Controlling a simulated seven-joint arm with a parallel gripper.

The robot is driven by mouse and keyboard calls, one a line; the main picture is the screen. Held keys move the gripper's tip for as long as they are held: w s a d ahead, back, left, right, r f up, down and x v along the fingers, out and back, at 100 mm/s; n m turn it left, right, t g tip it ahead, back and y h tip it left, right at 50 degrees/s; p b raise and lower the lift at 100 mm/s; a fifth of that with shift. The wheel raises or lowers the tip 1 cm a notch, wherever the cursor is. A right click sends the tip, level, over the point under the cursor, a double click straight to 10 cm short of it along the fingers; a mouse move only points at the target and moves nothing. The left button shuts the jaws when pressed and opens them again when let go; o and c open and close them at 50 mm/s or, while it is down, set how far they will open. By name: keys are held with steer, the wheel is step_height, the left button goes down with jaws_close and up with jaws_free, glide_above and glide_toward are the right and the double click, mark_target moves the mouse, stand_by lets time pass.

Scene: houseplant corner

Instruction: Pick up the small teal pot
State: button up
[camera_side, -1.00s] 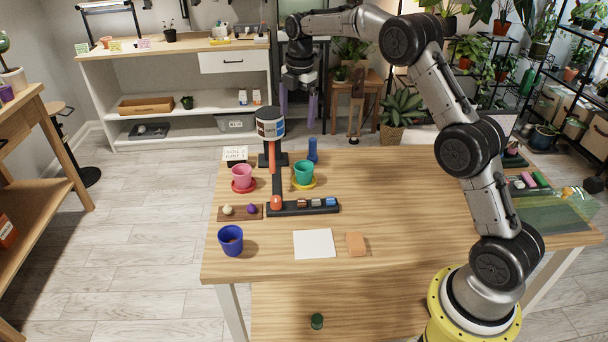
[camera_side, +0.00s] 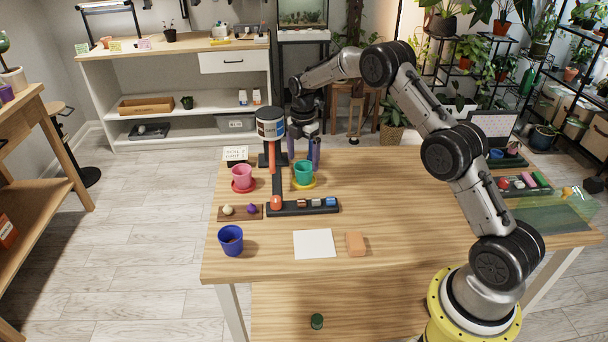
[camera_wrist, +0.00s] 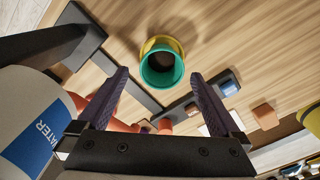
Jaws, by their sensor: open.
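The small teal pot (camera_side: 303,172) stands upright on a yellow saucer (camera_side: 315,185) on the table, with dark contents at its bottom. In the wrist view the pot (camera_wrist: 162,67) shows ahead of and between the two purple fingers, with the saucer (camera_wrist: 150,42) partly showing behind it. My gripper (camera_side: 304,150) is open and empty, just above and behind the pot in the side view. In the wrist view the fingers of my gripper (camera_wrist: 158,82) are spread wide on either side. I cannot tell the exact height gap between the fingertips and the pot.
A dispenser labelled WATER (camera_wrist: 35,125) stands close beside my gripper; it also shows in the side view (camera_side: 270,125). A pink pot (camera_side: 242,176) on a red saucer stands left. A blue pot (camera_side: 231,240), white sheet (camera_side: 314,244) and orange block (camera_side: 355,243) lie nearer. The table's right-middle is clear.

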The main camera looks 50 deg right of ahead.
mark_target(304, 167)
step_height(304, 167, down, 4)
steer(key=shift+s+d+f, duration=0.1)
steer(key=shift+c, duration=0.3)
steer(key=c, duration=1.2)
